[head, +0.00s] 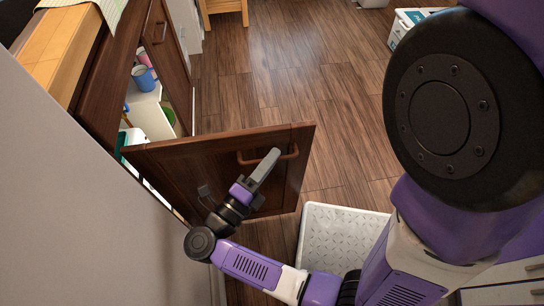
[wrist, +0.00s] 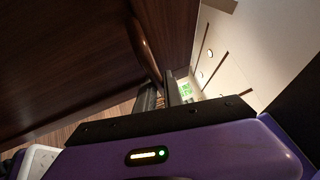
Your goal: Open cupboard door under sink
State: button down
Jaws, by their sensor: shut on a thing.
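The dark brown wooden cupboard door (head: 175,163) stands swung out from the cabinet in the head view. Its bar handle (head: 291,154) is near the free end of the door. My gripper (head: 266,163) is at the handle and shut on it. In the wrist view the handle (wrist: 146,48) runs down to my gripper's fingers (wrist: 164,93), and the door (wrist: 60,55) fills the upper left. The fingers hide part of the handle. Behind the door, the cupboard's inside is partly visible.
A blue mug (head: 143,79) and other items sit inside the cupboard. A wooden counter (head: 62,45) is above.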

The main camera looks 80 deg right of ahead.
jog(key=shift+w, duration=0.1)
jog(key=c, duration=1.5)
grip_release()
jog(key=shift+a, duration=0.1)
jog(key=b+v, duration=0.1)
jog(key=v, duration=0.6)
jog(key=shift+w+a, duration=0.1)
jog(key=shift+w, duration=0.05)
